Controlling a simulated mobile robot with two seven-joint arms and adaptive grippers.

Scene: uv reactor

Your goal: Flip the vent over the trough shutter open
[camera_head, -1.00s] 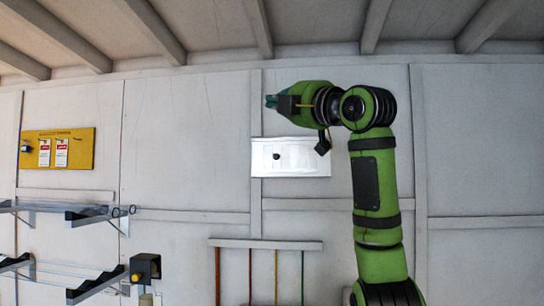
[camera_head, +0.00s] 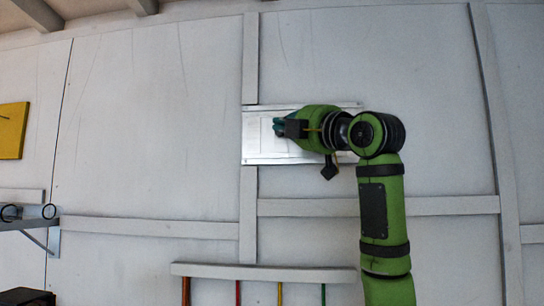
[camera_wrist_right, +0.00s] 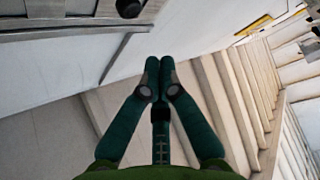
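A pale metallic panel (camera_head: 258,152), which looks like the vent shutter, is fixed flat on the white wall in the head view. My right gripper (camera_head: 278,127) is in front of it and hides much of its middle and right side. The right wrist view shows the gripper (camera_wrist_right: 158,66) with both fingers together and nothing visible between them. In that view a metal edge of the panel (camera_wrist_right: 60,25) is at the top left. A dark round knob (camera_wrist_right: 128,8) is at the top edge, apart from the fingertips. My left gripper is not in view.
A rail (camera_head: 215,271) with several coloured rods is on the wall below the panel. A shelf bracket (camera_head: 40,225) and a yellow board (camera_head: 12,130) are at the left. The wall between them and the panel is bare.

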